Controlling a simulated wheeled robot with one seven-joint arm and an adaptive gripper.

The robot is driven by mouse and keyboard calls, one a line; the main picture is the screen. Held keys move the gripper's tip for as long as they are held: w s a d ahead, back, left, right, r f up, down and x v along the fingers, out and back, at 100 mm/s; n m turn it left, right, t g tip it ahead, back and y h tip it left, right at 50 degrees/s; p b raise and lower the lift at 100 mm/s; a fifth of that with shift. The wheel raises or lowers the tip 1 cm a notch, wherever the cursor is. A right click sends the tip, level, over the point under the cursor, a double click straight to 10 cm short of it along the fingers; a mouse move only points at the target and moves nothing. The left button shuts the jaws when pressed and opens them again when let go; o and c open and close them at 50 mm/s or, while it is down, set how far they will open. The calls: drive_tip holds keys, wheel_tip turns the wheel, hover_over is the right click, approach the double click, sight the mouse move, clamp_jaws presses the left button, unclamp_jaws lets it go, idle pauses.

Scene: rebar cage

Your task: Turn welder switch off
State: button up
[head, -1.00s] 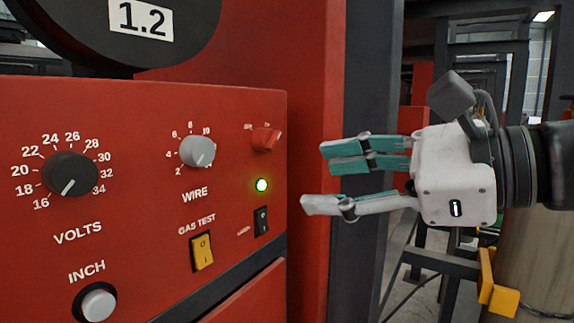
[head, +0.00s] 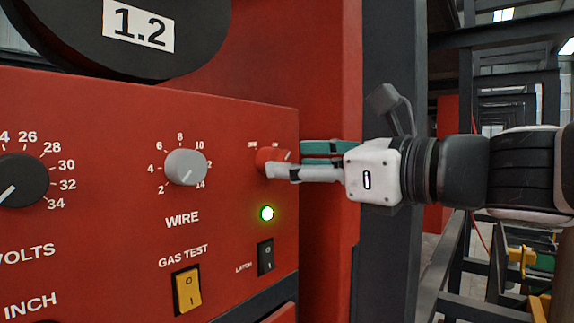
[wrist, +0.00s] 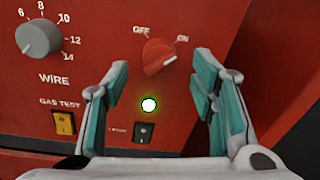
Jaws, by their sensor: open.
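The welder switch is a red rotary knob (wrist: 159,57) on the red panel, with OFF at its upper left and ON at its right. Its white mark points toward ON. A lit green lamp (wrist: 149,104) sits below it. In the head view the red knob (head: 272,158) is partly covered by my gripper (head: 298,160), whose fingertips reach it from the right. In the wrist view my gripper (wrist: 163,90) is open, with teal-padded fingers on either side, and the knob shows ahead between and beyond the fingertips. I cannot tell whether a finger touches the knob.
The red panel also carries a grey WIRE knob (head: 186,167), a black VOLTS knob (head: 20,181), a yellow GAS TEST switch (head: 187,289) and a small black switch (head: 265,257). A black round spool (head: 150,60) overhangs the panel top. A dark post (head: 392,250) stands right.

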sight(283, 161)
drive_tip(key=shift+x, duration=1.6)
drive_tip(key=c, duration=1.1)
drive_tip(key=shift+c, duration=0.2)
drive_tip(key=shift+b, duration=0.4)
drive_tip(key=n+b, duration=0.9)
drive_tip(key=b, duration=0.2)
drive_tip(key=n+y+b, duration=0.1)
drive_tip(key=n+b, duration=0.8)
drive_tip(key=b, duration=0.2)
drive_tip(key=shift+f+n, duration=0.2)
drive_tip(key=shift+n, duration=0.1)
